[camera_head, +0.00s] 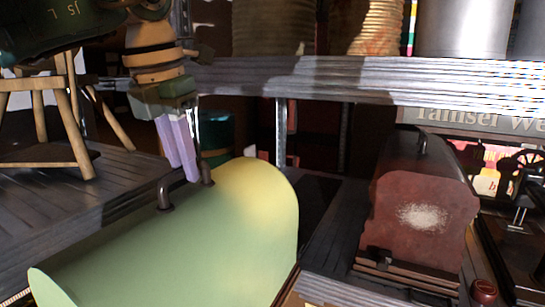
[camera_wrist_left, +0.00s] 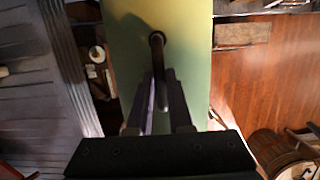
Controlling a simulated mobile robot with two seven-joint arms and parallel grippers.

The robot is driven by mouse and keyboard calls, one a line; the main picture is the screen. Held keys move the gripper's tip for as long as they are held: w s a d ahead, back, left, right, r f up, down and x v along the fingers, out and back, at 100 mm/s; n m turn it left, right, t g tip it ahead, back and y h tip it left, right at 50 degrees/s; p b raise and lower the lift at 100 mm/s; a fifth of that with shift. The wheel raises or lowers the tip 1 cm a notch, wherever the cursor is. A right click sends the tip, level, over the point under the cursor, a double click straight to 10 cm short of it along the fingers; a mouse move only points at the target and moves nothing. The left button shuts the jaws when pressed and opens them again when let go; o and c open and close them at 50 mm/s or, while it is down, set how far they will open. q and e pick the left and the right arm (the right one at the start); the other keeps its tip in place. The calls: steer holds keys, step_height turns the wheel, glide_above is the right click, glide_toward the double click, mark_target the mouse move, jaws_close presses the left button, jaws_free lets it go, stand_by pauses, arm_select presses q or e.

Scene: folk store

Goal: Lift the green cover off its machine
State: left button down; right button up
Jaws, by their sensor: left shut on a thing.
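The green cover (camera_head: 200,245) is a rounded, pale green hood filling the lower left of the head view. Its dark bar handle (camera_head: 164,196) stands on its top. My left gripper (camera_head: 184,178) comes down from above, and its pale purple fingers are shut on the handle. In the left wrist view the handle (camera_wrist_left: 157,50) lies between my fingers (camera_wrist_left: 160,98), with the green cover (camera_wrist_left: 190,60) below. A strip of brown edge shows at the cover's lower right; the machine itself is mostly hidden, so I cannot tell whether the cover is raised. My right gripper is not in view.
A dark red cover (camera_head: 420,215) with its own handle stands to the right. A grey shelf (camera_head: 330,80) bearing large containers crosses behind my arm. A wooden stool (camera_head: 70,110) stands on grey boards at left. The left wrist view shows a wooden barrel (camera_wrist_left: 275,155) at lower right.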

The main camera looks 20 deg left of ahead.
arm_select(q)
step_height(320, 180, up, 20)
steer(key=p, duration=1.4)
stand_by(0.6)
